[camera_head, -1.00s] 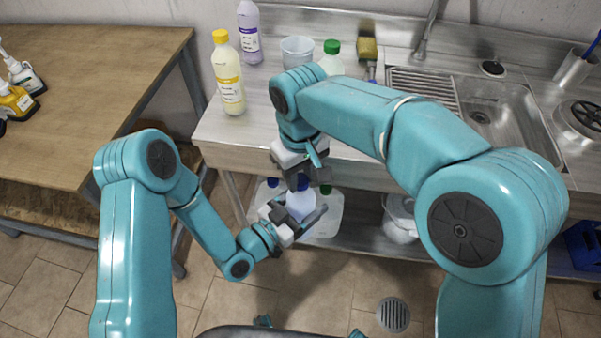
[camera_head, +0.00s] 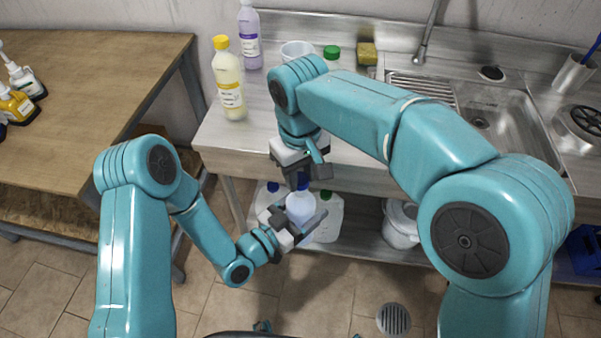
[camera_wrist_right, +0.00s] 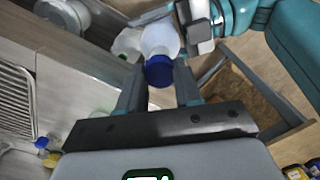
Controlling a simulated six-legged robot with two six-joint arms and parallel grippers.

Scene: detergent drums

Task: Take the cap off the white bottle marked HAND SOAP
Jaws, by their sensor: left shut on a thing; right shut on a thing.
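The white bottle (camera_head: 300,208) with a blue cap (camera_head: 303,183) is in front of the counter, held in the air. My left gripper (camera_head: 296,222) is shut around its body. My right gripper (camera_head: 305,178) is above it, with its fingers shut on the blue cap. In the right wrist view the blue cap (camera_wrist_right: 158,72) sits between the two dark fingers, and the white bottle (camera_wrist_right: 160,38) extends beyond it. No gap shows between cap and bottle. The bottle's marking cannot be read here.
On the counter (camera_head: 228,133) stand a yellow-capped bottle (camera_head: 229,85), a purple bottle (camera_head: 249,40), a tub (camera_head: 296,50) and a sponge (camera_head: 367,54). White jugs (camera_head: 329,222) and a bucket (camera_head: 400,225) are on the shelf below. A wooden table (camera_head: 90,90) is at left.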

